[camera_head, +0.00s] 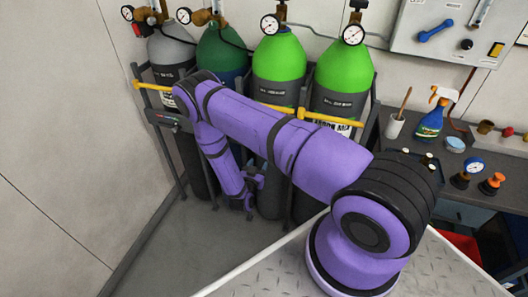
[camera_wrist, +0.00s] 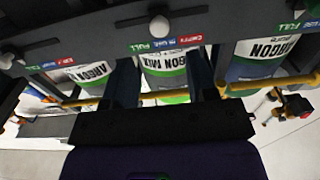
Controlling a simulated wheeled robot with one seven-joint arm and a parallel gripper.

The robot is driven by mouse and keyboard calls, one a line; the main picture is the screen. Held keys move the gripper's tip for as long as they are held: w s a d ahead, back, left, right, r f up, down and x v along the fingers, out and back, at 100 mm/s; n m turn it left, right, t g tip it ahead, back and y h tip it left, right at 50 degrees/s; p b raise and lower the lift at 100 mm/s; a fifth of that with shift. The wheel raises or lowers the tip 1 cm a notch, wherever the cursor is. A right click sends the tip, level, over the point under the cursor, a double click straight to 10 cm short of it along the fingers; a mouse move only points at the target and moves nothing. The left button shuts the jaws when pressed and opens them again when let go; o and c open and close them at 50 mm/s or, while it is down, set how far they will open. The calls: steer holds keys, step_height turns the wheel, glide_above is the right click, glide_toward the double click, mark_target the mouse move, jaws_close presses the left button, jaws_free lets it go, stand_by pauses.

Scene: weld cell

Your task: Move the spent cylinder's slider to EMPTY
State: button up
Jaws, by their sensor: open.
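In the wrist view a dark rail carries label strips with green FULL, blue middle and red EMPTY fields. Another knob (camera_wrist: 5,60) is at the far left, and a third (camera_wrist: 293,4) is near FULL at the right. My gripper (camera_wrist: 161,62) is open, its dark fingers apart on either side of the ARGON MIX cylinder (camera_wrist: 165,62), below the middle strip. In the head view my gripper (camera_head: 247,192) is low before the rack. Which cylinder is spent cannot be told; gauges are too small to read.
In the head view a grey cylinder (camera_head: 170,52), a dark green one (camera_head: 220,52) and two bright green ones (camera_head: 279,58) (camera_head: 343,66) stand in the rack behind a yellow bar (camera_head: 330,119). A cluttered workbench (camera_head: 458,195) is at right. Floor at left is clear.

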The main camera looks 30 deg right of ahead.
steer(key=x, duration=0.9)
steer(key=shift+w, duration=0.1)
jaws_close()
